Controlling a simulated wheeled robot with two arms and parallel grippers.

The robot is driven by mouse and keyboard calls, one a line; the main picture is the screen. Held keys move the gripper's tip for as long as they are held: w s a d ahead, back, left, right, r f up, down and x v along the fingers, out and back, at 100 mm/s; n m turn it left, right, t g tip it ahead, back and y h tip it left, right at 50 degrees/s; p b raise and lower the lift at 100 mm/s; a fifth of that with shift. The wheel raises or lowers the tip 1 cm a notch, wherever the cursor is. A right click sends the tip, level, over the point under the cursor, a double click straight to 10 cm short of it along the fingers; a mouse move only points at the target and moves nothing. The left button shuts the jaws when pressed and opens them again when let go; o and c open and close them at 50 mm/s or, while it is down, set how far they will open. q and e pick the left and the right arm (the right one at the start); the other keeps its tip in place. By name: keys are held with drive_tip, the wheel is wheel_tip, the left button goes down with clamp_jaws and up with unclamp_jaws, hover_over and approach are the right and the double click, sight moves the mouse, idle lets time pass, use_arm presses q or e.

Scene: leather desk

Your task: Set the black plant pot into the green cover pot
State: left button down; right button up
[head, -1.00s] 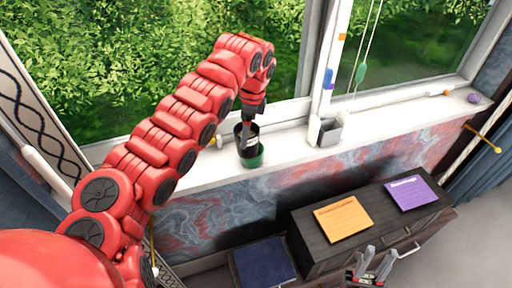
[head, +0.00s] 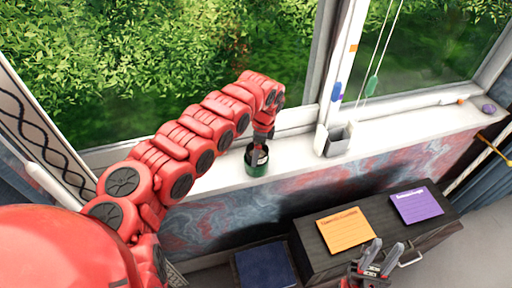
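The green cover pot (head: 257,171) stands upright on the white window sill. The black plant pot (head: 249,156) sits low inside it, with only its dark rim and a little of its inside showing. My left gripper (head: 258,153) points down at the black pot's rim, with its fingertips at the pot. The fingers are too small and too close to the pot to tell whether they still grip it. My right gripper (head: 387,244) is open and empty, in front of the dark drawer cabinet at the lower right.
A grey square holder (head: 337,141) stands on the sill to the right of the pots. A purple round thing (head: 489,108) lies at the far right of the sill. Orange (head: 345,230) and purple (head: 416,204) sheets lie on the dark cabinet (head: 318,256). The sill between holder and pots is clear.

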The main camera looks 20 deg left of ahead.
sight(261, 156)
use_arm(q)
drive_tip(key=shift+r, duration=0.1)
drive_tip(key=shift+f, duration=0.2)
unclamp_jaws()
drive_tip(key=shift+r, duration=0.2)
drive_tip(key=shift+r+b, duration=0.25)
drive_tip(key=shift+b, duration=0.05)
wheel_tip(261, 156, up, 11)
drive_tip(key=d+b, duration=0.1)
drive_tip(key=b, duration=0.2)
drive_tip(key=shift+w+d+r+b, duration=0.15)
drive_tip(key=shift+d+r+b, duration=0.05)
drive_tip(key=shift+d+b, duration=0.15)
